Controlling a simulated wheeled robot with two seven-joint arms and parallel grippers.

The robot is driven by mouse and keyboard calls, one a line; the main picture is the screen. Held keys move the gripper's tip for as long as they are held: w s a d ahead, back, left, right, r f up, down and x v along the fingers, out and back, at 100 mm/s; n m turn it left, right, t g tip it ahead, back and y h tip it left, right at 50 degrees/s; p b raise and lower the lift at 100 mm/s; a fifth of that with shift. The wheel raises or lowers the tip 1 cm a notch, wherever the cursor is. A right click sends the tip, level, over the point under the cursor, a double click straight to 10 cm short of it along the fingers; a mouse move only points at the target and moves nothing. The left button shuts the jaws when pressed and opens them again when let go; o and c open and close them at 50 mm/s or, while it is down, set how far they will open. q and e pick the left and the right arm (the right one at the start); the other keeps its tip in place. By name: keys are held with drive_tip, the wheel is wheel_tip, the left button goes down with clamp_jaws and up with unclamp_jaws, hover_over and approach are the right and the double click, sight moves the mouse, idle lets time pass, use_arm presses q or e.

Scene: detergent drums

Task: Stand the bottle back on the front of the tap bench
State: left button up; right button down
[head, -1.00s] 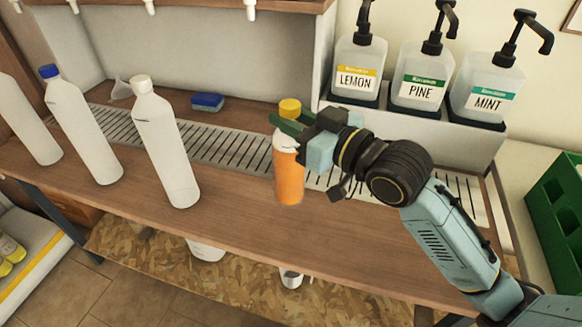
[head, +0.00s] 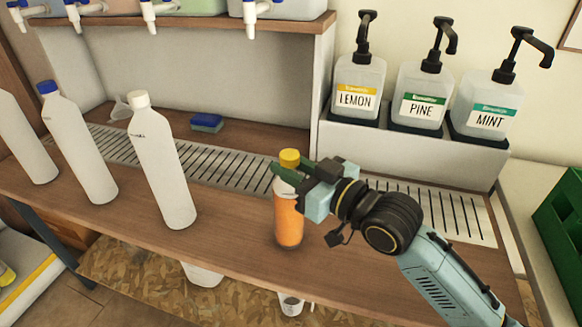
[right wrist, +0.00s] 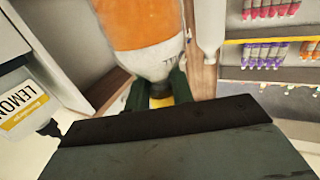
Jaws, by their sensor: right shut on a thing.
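The bottle (head: 289,219) holds orange liquid and has a yellow cap. It is upright at the front part of the wooden tap bench (head: 235,235), in front of the drip grate. Its base looks to be at the bench top, but I cannot tell whether it touches. My right gripper (head: 283,176) is shut on the bottle's neck, just below the cap. In the right wrist view the bottle (right wrist: 148,30) shows between the green fingers (right wrist: 160,88). My left gripper is not in view.
Several white bottles (head: 161,165) stand on the bench to the left. A blue sponge (head: 207,122) lies behind the grate (head: 225,165). LEMON, PINE and MINT pump bottles (head: 421,97) stand on a raised ledge at the back right. A green crate (head: 562,230) is at the far right.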

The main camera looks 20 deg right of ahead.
drive_tip(key=shift+r, duration=0.1)
drive_tip(key=c, duration=1.3)
unclamp_jaws()
drive_tip(key=shift+f, duration=0.2)
drive_tip(key=shift+o, duration=0.3)
drive_tip(key=shift+r, duration=0.15)
drive_tip(key=shift+o, duration=0.8)
drive_tip(key=shift+s+d, duration=0.15)
drive_tip(key=shift+s, duration=0.05)
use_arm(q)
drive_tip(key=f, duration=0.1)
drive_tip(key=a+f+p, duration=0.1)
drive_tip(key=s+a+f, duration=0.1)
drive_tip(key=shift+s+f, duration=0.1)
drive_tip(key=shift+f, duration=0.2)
use_arm(e)
drive_tip(key=v, duration=1.1)
drive_tip(key=shift+s, duration=0.2)
drive_tip(key=shift+o, duration=0.4)
